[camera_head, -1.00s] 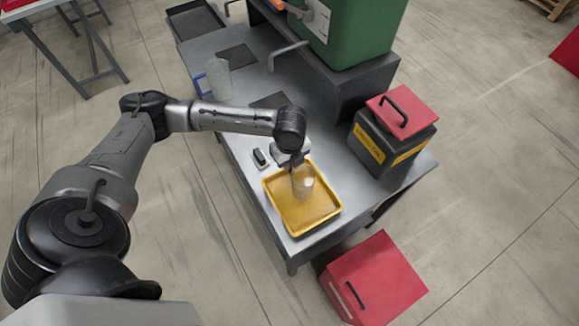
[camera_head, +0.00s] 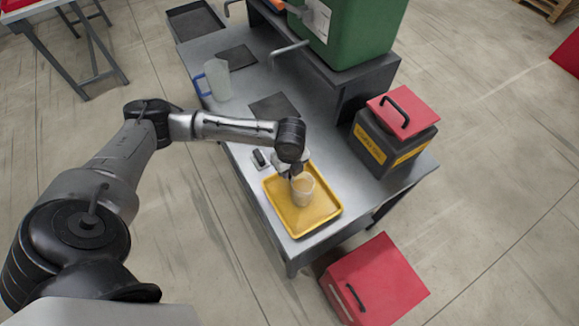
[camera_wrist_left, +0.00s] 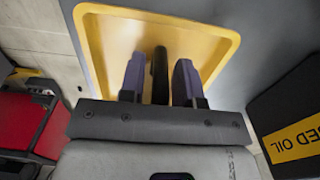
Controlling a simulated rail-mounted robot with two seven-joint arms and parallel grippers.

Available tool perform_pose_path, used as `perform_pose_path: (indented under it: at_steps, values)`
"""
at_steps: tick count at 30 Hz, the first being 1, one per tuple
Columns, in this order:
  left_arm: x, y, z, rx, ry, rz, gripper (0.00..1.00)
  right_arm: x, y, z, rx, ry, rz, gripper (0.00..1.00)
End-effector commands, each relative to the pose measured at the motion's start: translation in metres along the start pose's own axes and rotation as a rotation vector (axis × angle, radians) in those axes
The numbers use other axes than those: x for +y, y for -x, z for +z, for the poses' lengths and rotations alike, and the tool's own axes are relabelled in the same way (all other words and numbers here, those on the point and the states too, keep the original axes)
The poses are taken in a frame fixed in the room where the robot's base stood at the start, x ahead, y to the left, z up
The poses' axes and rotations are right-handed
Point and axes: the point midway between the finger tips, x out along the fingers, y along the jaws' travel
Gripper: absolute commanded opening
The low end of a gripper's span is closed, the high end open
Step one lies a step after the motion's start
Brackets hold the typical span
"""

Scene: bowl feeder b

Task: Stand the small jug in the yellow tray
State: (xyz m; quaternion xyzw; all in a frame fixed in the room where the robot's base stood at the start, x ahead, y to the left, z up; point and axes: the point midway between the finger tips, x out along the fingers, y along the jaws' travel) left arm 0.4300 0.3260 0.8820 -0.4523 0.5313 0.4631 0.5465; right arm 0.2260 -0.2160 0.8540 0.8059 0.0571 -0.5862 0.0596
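The small jug (camera_head: 303,191) is pale and see-through. It appears upright inside the yellow tray (camera_head: 275,208), near the tray's middle. My left gripper (camera_head: 297,173) is above the tray at the jug's upper back side. In the left wrist view my left gripper (camera_wrist_left: 160,78) has its two fingers apart. A dark upright bar (camera_wrist_left: 160,72), which looks like the jug's handle, stands between them with a narrow gap on each side. The jug's clear body cannot be made out there; the yellow tray (camera_wrist_left: 100,50) shows behind the fingers. My right gripper is not in view.
A larger jug with a blue handle (camera_head: 218,79) stands farther back on the grey bench (camera_head: 237,115). A dark used-oil box with a red lid (camera_head: 402,113) is right of the tray. A small dark-and-light item (camera_head: 260,158) lies at its left. A green bin (camera_head: 350,35) stands behind.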

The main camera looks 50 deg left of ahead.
Motion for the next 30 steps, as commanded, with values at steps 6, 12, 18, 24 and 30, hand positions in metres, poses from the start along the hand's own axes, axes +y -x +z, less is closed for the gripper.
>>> perform_pose_path:
  at_steps: [6, 12, 18, 24, 30]
  values:
    - [0.0, 0.0, 0.0, 0.0, 0.0, 0.0, 0.41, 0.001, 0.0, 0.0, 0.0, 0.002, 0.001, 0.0]
    - [0.0, 0.003, 0.001, -0.001, 0.0, 0.0, 0.41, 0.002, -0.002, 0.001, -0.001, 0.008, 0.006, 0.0]
    - [-0.001, 0.034, 0.001, -0.002, 0.0, -0.003, 0.41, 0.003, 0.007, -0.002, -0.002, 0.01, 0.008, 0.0]
    - [-0.001, 0.072, 0.0, 0.0, 0.0, -0.003, 0.41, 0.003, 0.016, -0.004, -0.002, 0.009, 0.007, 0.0]
    - [-0.001, 0.103, 0.001, 0.0, 0.0, -0.003, 0.41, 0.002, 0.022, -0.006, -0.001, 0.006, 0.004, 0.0]
